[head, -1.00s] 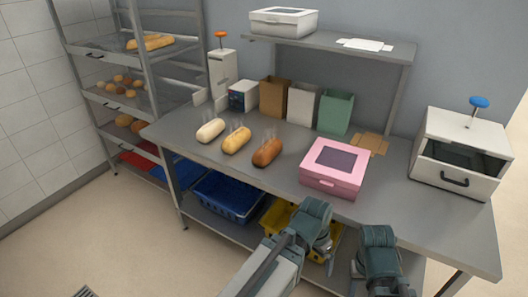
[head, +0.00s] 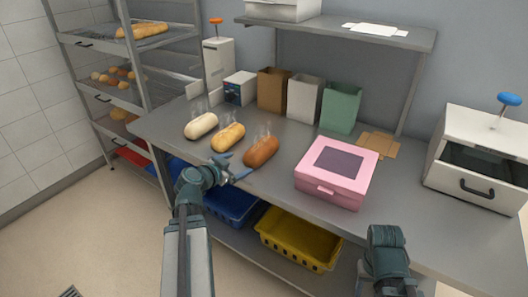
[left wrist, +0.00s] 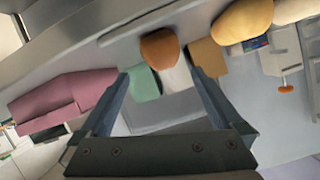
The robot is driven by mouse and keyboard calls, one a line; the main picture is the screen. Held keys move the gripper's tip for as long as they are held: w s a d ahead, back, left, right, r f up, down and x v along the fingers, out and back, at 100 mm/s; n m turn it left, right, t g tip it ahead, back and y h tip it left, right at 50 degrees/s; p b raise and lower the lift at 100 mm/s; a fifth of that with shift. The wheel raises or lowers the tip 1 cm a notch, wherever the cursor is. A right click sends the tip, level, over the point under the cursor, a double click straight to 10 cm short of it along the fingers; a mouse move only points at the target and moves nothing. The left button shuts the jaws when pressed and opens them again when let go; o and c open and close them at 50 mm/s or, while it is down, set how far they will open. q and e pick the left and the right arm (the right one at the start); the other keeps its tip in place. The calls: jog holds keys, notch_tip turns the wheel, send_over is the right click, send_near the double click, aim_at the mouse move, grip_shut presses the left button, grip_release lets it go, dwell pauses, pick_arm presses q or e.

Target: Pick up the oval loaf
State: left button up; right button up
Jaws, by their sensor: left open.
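Three loaves lie in a row at the table's front left: a pale one (head: 201,125), a golden one (head: 228,137) and a brown one (head: 261,151). All look elongated and rounded, so I cannot tell for sure which is the oval loaf. My left gripper (head: 237,167) is open and empty at the table's front edge, just in front of the golden and brown loaves. In the left wrist view the brown loaf (left wrist: 160,48) shows beyond the open fingers, with the golden loaf (left wrist: 244,20) beside it. My right arm shows low right; its fingers are not visible.
A pink box (head: 334,172) stands right of the loaves. Brown, white and green paper bags (head: 340,108) stand behind. A white drawer-like box (head: 481,160) is at the right. Blue and yellow crates (head: 300,241) sit under the table (head: 285,188).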

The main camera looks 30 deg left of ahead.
aim_at(250, 158)
pick_arm(q)
jog(key=b+x, duration=0.3)
jog(key=x, duration=0.5)
jog(key=shift+a, duration=0.1)
jog(key=shift+w, duration=0.35)
jog(key=b+x, duration=0.1)
jog(key=x, duration=0.4)
jog(key=shift+w+b, duration=0.25)
jog(key=shift+b, duration=0.05)
jog(key=shift+s+r, duration=0.1)
jog(key=shift+r, duration=0.05)
jog(key=c, duration=1.3)
jog(key=shift+c, duration=0.2)
